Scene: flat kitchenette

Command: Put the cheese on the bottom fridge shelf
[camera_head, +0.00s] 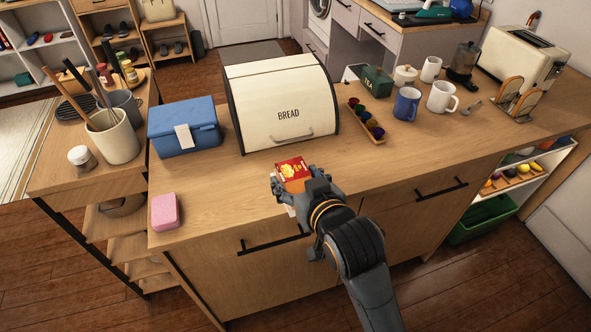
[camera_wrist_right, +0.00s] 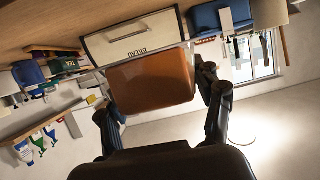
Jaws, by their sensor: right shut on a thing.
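A red packet with yellow shapes on its face, which looks like the cheese (camera_head: 292,168), is held by my right gripper (camera_head: 292,187) above the counter's front edge, before the bread box. In the right wrist view an orange-brown block, the cheese (camera_wrist_right: 150,82), sits between the two dark fingers of my right gripper (camera_wrist_right: 158,100). The gripper is shut on it. My left gripper is not in view. I cannot make out a fridge or its bottom shelf in either view.
A cream bread box (camera_head: 283,97) stands behind the cheese, with a blue box (camera_head: 184,130) to its left. A pink sponge (camera_head: 165,211) lies near the counter's left front corner. Mugs, a spice rack and a toaster (camera_head: 520,65) stand to the right. The front counter strip is mostly clear.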

